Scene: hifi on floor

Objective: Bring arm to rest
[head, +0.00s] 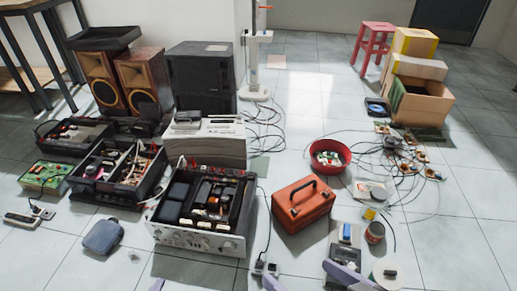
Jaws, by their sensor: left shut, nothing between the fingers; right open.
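My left gripper (157,285) shows only as a small pale purple tip at the bottom edge, left of centre. It is shut and holds nothing that I can see. My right gripper (298,271) shows as two pale purple finger parts at the bottom edge, wide apart and open, with floor between them. The rest of both arms is out of the picture. The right gripper is in front of the orange toolbox (302,208). The left one is in front of the opened silver amplifier (200,240).
Plugs (266,267) lie close by the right gripper's left finger. A tape roll (388,274), a brown jar (375,232) and a red bowl (330,157) stand right. A grey pouch (103,236) lies left. Loose cables (400,165) spread behind. The floor at far right is clear.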

